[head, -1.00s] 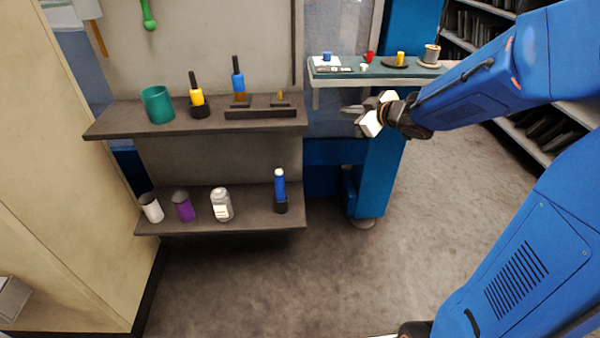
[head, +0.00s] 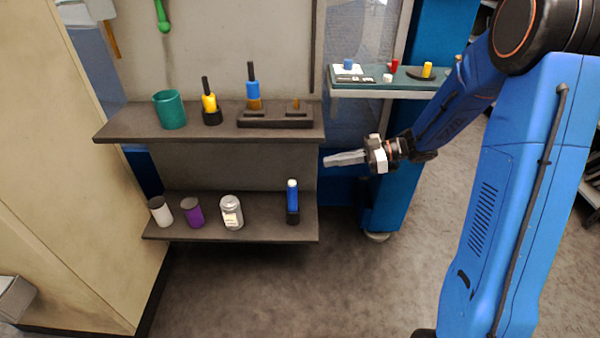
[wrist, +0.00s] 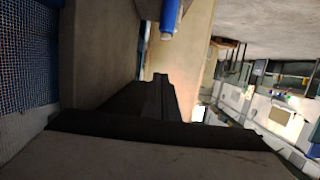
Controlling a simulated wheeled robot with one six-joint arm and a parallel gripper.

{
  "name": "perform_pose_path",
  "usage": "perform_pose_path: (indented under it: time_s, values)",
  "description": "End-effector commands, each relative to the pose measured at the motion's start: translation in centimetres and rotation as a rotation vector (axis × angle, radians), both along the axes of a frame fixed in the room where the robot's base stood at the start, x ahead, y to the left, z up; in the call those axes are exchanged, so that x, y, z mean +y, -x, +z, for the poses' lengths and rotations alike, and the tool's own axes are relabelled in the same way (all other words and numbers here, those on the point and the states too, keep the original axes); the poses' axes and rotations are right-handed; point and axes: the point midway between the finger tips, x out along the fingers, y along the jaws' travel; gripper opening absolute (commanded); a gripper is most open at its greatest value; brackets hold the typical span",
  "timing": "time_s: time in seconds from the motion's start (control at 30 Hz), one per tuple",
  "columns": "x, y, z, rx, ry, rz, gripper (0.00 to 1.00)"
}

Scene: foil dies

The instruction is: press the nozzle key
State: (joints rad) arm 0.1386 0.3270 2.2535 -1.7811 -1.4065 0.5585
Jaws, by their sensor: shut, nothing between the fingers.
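My gripper (head: 326,161) is shut and empty, its pale fingers pointing left, in the head view just right of the shelves. In that picture it lies between the upper and lower shelf levels. A blue upright piece with a white tip (head: 292,195) stands in a dark base on the lower shelf, below and left of my gripper. A blue piece with a pale end also shows at the top of the wrist view (wrist: 170,15), above my dark fingers (wrist: 160,78), apart from them. I cannot tell which thing is the nozzle key; no label is readable.
The upper shelf (head: 225,128) holds a green cup (head: 169,110), yellow and blue handled tools, and a dark block. The lower shelf (head: 265,230) holds white and purple cups and a jar. A green-topped ledge (head: 400,84) with small coloured pieces is behind my gripper. Floor in front is clear.

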Motion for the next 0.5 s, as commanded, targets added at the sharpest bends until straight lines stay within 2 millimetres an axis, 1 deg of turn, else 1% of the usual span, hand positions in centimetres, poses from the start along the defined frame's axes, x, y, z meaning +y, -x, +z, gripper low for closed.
perform_pose_path:
  time_s: [0.1, 0.37, 0.5]
  values:
    - [-0.01, 0.27, -0.09, 0.009, -0.007, 0.014, 0.00]
    - [0.00, 0.25, -0.08, 0.009, -0.006, 0.013, 0.00]
    - [0.39, 0.23, -0.18, 0.008, -0.006, 0.013, 0.00]
